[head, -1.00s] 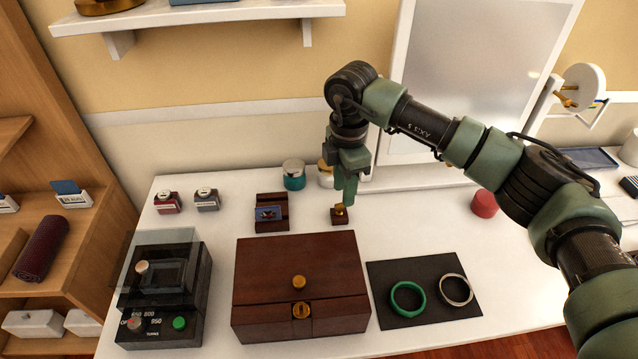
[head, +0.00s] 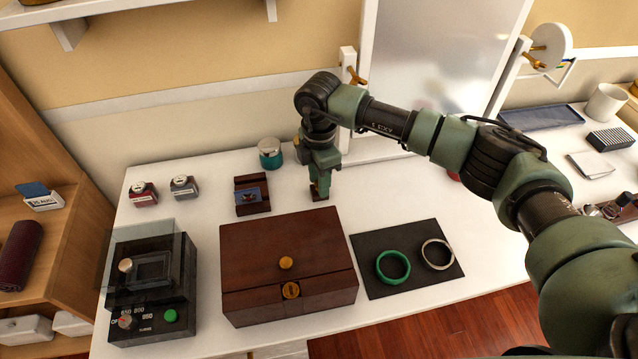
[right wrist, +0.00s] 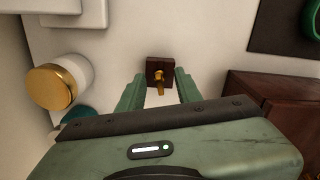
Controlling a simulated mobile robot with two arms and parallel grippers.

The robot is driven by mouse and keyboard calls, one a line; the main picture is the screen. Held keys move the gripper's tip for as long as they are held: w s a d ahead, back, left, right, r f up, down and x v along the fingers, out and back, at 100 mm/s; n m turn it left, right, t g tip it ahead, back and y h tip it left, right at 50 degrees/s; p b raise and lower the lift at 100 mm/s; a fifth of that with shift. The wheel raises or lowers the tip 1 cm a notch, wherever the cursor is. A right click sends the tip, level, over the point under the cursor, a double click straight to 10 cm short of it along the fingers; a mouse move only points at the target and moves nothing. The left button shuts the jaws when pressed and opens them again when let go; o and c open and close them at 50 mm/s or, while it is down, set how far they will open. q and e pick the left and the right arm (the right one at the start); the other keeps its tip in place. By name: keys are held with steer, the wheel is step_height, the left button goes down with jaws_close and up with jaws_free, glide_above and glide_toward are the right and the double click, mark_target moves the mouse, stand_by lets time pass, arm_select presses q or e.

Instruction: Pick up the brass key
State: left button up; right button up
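The brass key (right wrist: 160,78) stands in a small dark wooden block (right wrist: 153,66) on the white tabletop. In the head view the block (head: 320,197) shows behind the brown wooden box, and the key is mostly hidden by my gripper. My right gripper (head: 319,186) points down right over the block. In the right wrist view its two green fingers (right wrist: 158,84) are apart, with the key and block between and just beyond the tips. Nothing is held between them. My left gripper is not in view.
A brown wooden box (head: 250,247) stands in front of the block. A black mat (head: 371,268) with a green and a silver ring lies to its right. A card holder (head: 252,207) and a teal-banded jar (head: 270,155) are left of my gripper. A mirror stands behind.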

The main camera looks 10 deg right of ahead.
jaws_close()
steer(key=shift+r, duration=0.15)
step_height(320, 180, up, 20)
steer(key=b, duration=0.1)
steer(key=shift+b, duration=0.35)
